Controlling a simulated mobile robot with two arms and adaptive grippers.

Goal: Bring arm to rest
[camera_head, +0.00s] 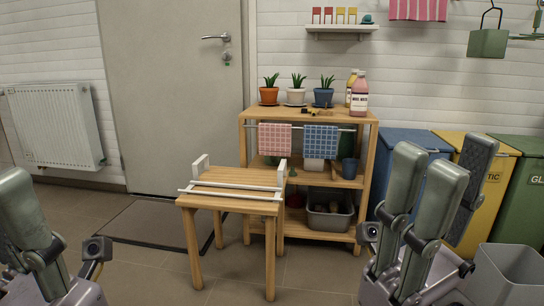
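My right gripper (452,160) is at the lower right in the head view. Its thick grey-green fingers point up and stand apart, with a dark ribbed pad on the rightmost one. It is open and nothing shows between the fingers. It stands in front of the bins. My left gripper (18,205) is at the lower left edge and partly cut off by the frame. One grey-green finger shows there, pointing up. I cannot see its opposing finger or whether it is open. Neither gripper visibly touches anything in the room.
A small wooden table (232,190) with white rails stands mid-floor before a wooden shelf (312,229) with plants, bottles and cloths. Blue (420,139), yellow (498,192) and green (525,200) bins stand right. A grey open container (512,275) is at lower right.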

